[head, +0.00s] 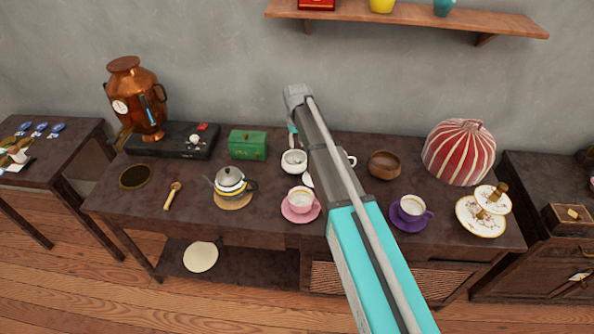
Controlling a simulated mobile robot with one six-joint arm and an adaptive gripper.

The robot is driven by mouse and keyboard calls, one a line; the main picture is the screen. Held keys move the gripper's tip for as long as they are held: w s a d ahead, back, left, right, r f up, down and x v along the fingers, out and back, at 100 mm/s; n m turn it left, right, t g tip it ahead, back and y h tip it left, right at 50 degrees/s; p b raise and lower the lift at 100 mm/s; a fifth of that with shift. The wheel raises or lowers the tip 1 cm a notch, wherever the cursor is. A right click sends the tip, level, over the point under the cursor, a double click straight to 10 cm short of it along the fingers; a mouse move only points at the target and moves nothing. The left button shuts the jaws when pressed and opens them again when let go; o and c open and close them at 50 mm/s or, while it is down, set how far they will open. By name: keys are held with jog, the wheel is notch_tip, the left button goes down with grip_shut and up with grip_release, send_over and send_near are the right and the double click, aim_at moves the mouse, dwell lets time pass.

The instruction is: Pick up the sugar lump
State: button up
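I cannot make out a separate sugar lump in the head view. A small white bowl (294,162) stands near the middle of the dark table, with pale contents too small to tell apart. My arm reaches up from the lower right. Its wrist end is above the table's back part, and my gripper (293,139) points down just behind and above the white bowl. The gripper is small and mostly hidden by the arm, so its fingers and anything between them cannot be made out.
A pink cup (300,202) and a striped teapot (230,182) stand left of my arm.

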jog(key=shift+f+b, duration=2.75)
jog(key=shift+f, duration=0.3)
jog(key=shift+w+f+b, duration=0.15)
jog(key=shift+f+b, duration=2.45)
jog(key=c, duration=0.3)
